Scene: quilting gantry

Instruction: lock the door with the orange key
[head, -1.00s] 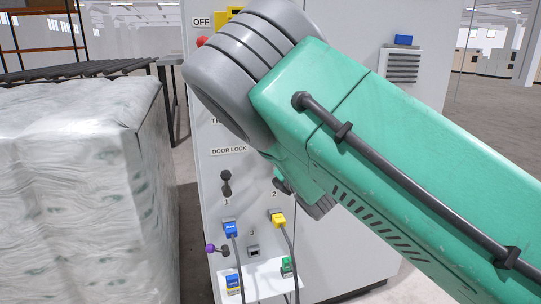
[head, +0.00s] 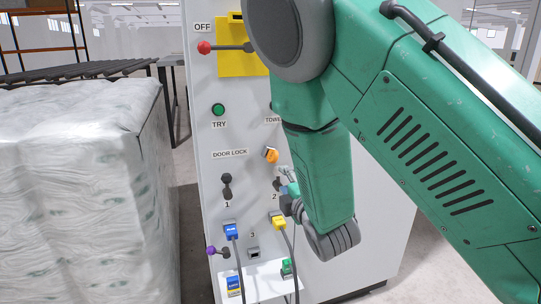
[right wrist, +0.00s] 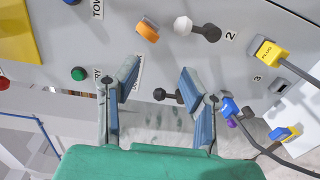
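The orange key (head: 271,155) sits on the grey panel to the right of the DOOR LOCK label (head: 230,153). In the right wrist view the orange key (right wrist: 147,31) is at the upper middle, beyond my fingertips and touching neither. My right gripper (right wrist: 159,73) is open and empty, its two fingers spread before the panel. In the head view my right gripper (head: 289,190) shows only in part, below the key and beside the number 2. My left gripper is in neither current view.
A dark handle (head: 227,185) stands above number 1; a white-tipped handle (right wrist: 184,26) is next to the key. Blue (head: 231,229) and yellow (head: 279,220) plugs with cables sit below. A wrapped pallet load (head: 80,190) stands left.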

